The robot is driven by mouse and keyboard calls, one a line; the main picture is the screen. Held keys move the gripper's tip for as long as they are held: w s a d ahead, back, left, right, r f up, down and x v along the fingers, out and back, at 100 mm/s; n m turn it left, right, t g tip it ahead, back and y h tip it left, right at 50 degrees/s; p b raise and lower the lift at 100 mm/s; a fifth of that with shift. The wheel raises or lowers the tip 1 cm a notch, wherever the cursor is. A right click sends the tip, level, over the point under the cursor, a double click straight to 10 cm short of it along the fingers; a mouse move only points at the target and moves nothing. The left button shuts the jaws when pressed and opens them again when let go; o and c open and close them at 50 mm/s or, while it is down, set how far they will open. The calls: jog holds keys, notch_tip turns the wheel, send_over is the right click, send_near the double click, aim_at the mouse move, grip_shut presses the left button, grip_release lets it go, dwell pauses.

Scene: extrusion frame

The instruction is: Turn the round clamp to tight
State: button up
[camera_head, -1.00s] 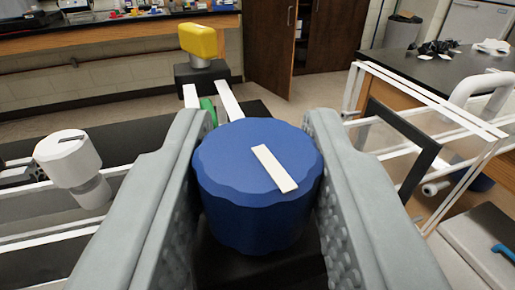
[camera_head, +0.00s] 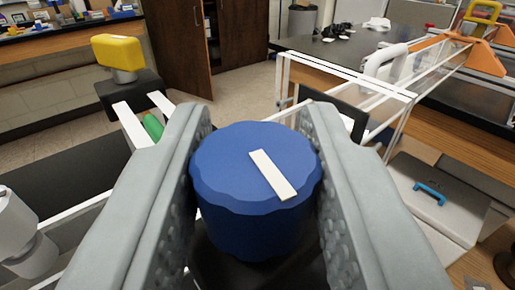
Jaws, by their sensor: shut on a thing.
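The round clamp is a blue knob (camera_head: 235,165) with a scalloped rim and a white bar marker (camera_head: 272,175) on its flat top. The marker slants from upper left to lower right. My gripper (camera_head: 257,165) is shut on the blue knob, with one grey finger against its left side and one against its right. The knob's lower part and its mount are mostly hidden in dark shadow between the fingers.
A yellow knob (camera_head: 120,52) stands on a black block at the back left, with white rails and a green piece (camera_head: 153,126) nearer. A white knob (camera_head: 22,240) is at the left edge. A clear-walled white frame (camera_head: 345,85) and a grey case (camera_head: 430,195) are on the right.

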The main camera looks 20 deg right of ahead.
jog(key=shift+f+h, duration=0.1)
jog(key=shift+h, duration=0.2)
jog(key=o, duration=1)
jog(key=shift+s+a, duration=0.1)
jog(key=shift+s, duration=0.05)
jog(key=shift+c, duration=0.2)
jog(key=shift+v, duration=0.95)
jog(key=v, duration=1.5)
jog(key=shift+s+a, duration=0.15)
jog(key=shift+a, duration=0.05)
